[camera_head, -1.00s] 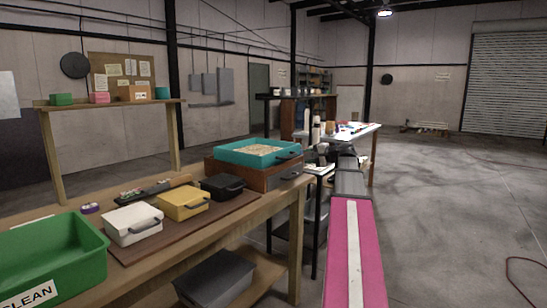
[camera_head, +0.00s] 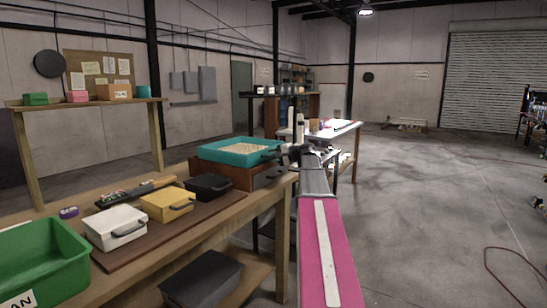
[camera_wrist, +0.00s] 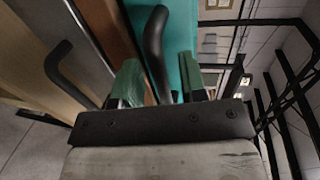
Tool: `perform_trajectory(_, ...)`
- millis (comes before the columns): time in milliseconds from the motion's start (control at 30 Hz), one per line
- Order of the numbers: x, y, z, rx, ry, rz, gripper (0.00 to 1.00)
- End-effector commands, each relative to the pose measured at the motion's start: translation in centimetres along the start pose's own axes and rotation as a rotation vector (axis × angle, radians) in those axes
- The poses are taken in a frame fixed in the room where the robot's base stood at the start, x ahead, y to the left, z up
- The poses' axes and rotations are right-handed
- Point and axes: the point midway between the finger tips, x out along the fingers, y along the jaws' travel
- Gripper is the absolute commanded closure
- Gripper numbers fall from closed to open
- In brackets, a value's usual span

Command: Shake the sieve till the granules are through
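The sieve (camera_head: 212,154) is a teal tray with pale granules (camera_head: 243,147) in it. It sits on a brown wooden box (camera_head: 239,177) at the far end of the workbench. Its dark handle (camera_head: 272,154) sticks out to the right. My gripper (camera_head: 284,153) is at this handle. In the wrist view, the handle (camera_wrist: 154,40) lies between the two green-padded fingers of my gripper (camera_wrist: 160,82), with gaps seen on both sides. The teal wall of the sieve (camera_wrist: 178,35) is just beyond. Whether granules have fallen through is hidden.
On the bench (camera_head: 232,215) stand a green bin (camera_head: 62,262), a white box (camera_head: 112,228), a yellow box (camera_head: 165,204) and a black box (camera_head: 209,187). A grey lidded box (camera_head: 203,278) is on the lower shelf. The floor to the right is mostly clear.

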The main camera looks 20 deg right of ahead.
Motion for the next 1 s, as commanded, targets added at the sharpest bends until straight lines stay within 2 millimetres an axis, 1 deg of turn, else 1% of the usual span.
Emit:
perform_trajectory(300, 0.2, 0.0, 0.0, 0.000, 0.001, 0.000, 0.61)
perform_trajectory(367, 0.2, 0.0, 0.0, 0.000, 0.001, 0.000, 0.81)
perform_trajectory(400, 0.2, 0.0, 0.0, 0.000, 0.000, 0.000, 0.94)
perform_trajectory(433, 0.2, 0.0, 0.0, 0.000, 0.000, 0.000, 1.00)
perform_trajectory(567, 0.2, 0.0, 0.0, 0.000, 0.000, 0.000, 1.00)
perform_trajectory(667, 0.7, -0.1, 0.0, 0.000, 0.000, 0.000, 1.00)
perform_trajectory(767, 1.9, -0.4, -0.1, -0.001, -0.002, 0.001, 1.00)
perform_trajectory(900, 4.5, -0.9, -0.1, -0.002, -0.002, 0.001, 1.00)
perform_trajectory(1000, 6.0, -1.2, -0.1, -0.001, -0.002, 0.001, 1.00)
